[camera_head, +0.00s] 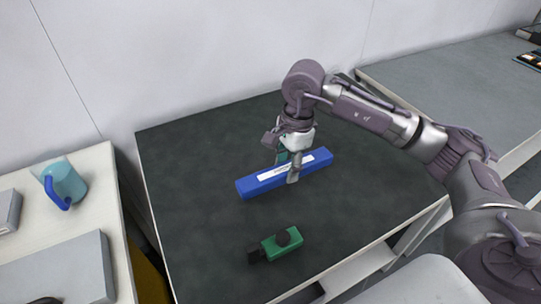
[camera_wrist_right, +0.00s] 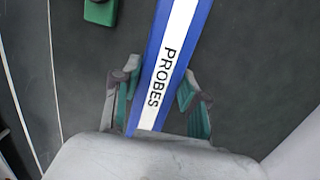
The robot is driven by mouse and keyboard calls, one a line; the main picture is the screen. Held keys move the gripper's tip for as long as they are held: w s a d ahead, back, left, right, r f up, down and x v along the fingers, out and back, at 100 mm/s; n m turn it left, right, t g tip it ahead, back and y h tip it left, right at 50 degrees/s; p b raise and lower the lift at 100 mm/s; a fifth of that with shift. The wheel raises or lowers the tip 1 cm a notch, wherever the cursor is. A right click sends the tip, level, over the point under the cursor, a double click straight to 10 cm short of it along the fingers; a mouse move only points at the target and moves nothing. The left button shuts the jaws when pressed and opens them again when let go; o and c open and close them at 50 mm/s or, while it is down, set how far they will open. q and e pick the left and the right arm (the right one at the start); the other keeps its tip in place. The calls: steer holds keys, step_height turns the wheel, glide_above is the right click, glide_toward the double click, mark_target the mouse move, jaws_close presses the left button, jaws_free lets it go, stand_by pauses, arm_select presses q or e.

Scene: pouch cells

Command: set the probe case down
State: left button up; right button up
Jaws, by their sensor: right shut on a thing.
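The probe case is a long blue box (camera_head: 255,185) with a white label strip, near the middle of the dark table in the head view. In the right wrist view the case (camera_wrist_right: 190,25) runs up from between the fingers and its label reads PROBES. My right gripper (camera_head: 290,168) is shut on the case around its middle, one finger on each side; it also shows in the right wrist view (camera_wrist_right: 160,95). Whether the case touches the table or is slightly above it, I cannot tell. My left gripper is not in view.
A green device with a black knob (camera_head: 283,243) lies on the dark table (camera_head: 190,220) in front of the case; it also shows in the right wrist view (camera_wrist_right: 100,12). A blue-handled teal mug (camera_head: 68,182) stands on the left white table.

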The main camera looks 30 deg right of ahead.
steer(key=p, duration=0.2)
glide_above(243, 204)
steer(key=f, duration=0.6)
steer(key=shift+d+f, duration=0.1)
steer(key=shift+d, duration=0.1)
step_height(243, 204, down, 4)
steer(key=shift+s+r+p, duration=0.1)
steer(key=shift+r+p, duration=0.15)
steer(key=shift+p, duration=0.35)
steer(key=shift+f, duration=0.3)
steer(key=shift+f, duration=0.1)
steer(key=shift+f+b, duration=0.1)
steer(key=shift+b, duration=0.25)
steer(key=o, duration=1.2)
